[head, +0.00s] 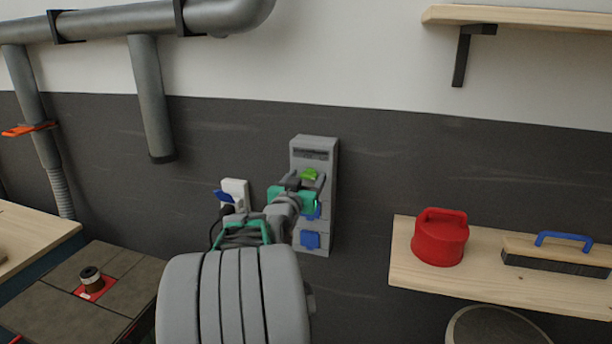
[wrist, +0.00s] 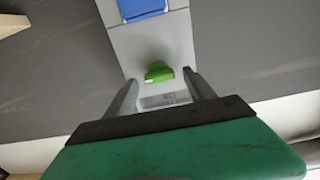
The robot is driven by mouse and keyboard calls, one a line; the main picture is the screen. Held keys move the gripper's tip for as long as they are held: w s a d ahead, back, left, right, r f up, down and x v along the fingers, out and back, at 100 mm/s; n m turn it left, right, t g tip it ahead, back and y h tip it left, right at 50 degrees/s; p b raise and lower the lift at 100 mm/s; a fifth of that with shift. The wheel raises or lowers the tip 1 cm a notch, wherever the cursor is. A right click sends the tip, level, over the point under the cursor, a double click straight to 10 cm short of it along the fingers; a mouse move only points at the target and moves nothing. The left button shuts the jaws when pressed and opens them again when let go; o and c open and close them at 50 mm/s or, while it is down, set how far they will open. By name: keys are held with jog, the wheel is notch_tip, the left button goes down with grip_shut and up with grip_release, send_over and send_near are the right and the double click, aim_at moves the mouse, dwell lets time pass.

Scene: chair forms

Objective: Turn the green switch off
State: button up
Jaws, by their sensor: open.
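The green switch (head: 310,174) sits near the top of a tall grey box on the wall, just beyond my gripper in the head view. In the wrist view the green switch (wrist: 158,72) lies between and a little beyond the tips of my gripper (wrist: 160,82). My gripper (head: 306,180) is open, with one finger on each side of the switch and nothing held. I cannot tell whether a finger touches the switch. The grey box (head: 329,190) also carries blue covers below the switch, partly hidden by my arm.
A white socket with a blue part (head: 234,192) is left of the box. A wooden shelf (head: 400,270) at right holds a red container (head: 440,238) and a blue-handled brush (head: 556,253). Grey pipes (head: 152,100) run at upper left. The wall right of the box is clear.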

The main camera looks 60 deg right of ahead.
jog(key=shift+c, duration=0.2)
jog(key=c, duration=1.3)
